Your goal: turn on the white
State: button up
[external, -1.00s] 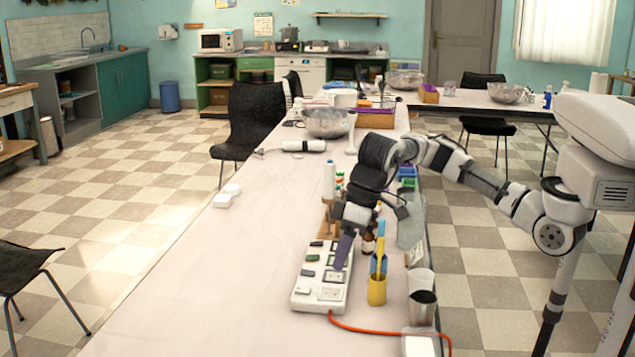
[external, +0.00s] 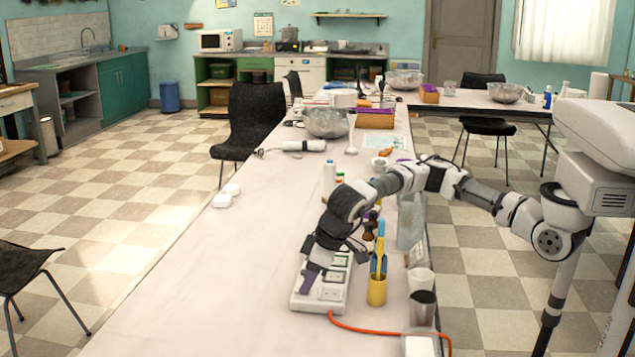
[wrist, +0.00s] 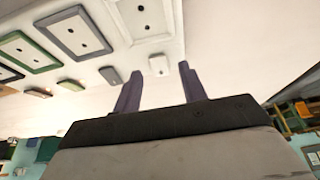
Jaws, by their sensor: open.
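A white power strip (external: 318,306) lies on the table, with an orange cord at its near end. The wrist view shows its sockets in differently coloured frames, including a green-framed socket (wrist: 26,52) and a grey-framed socket (wrist: 73,33). My gripper (external: 308,284) is over the strip's left side. In the wrist view my gripper (wrist: 160,72) is open and empty, its purple fingers either side of the white switch; contact cannot be told.
A yellow cup (external: 377,291) with tools stands right of the strip. A dark metal cup (external: 422,308) is further right. Bottles stand behind my arm, including a white bottle (external: 328,178). White blocks (external: 225,197) lie at the left edge; the table left of the strip is clear.

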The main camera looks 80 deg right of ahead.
jog(key=shift+w+f, duration=0.2)
jog(key=shift+f, duration=0.3)
grip_shut()
jog(key=shift+w+r+g+p, duration=0.15)
jog(key=shift+r+g+p, duration=0.2)
jog(key=shift+p, duration=0.6)
jog(key=shift+w+r+g+p, duration=0.1)
jog(key=shift+g+p, duration=0.15)
jog(key=shift+p, duration=0.35)
jog(key=shift+w+g+p, duration=0.15)
jog(key=shift+g+p, duration=0.45)
jog(key=shift+p, duration=0.2)
jog(key=shift+f, duration=0.3)
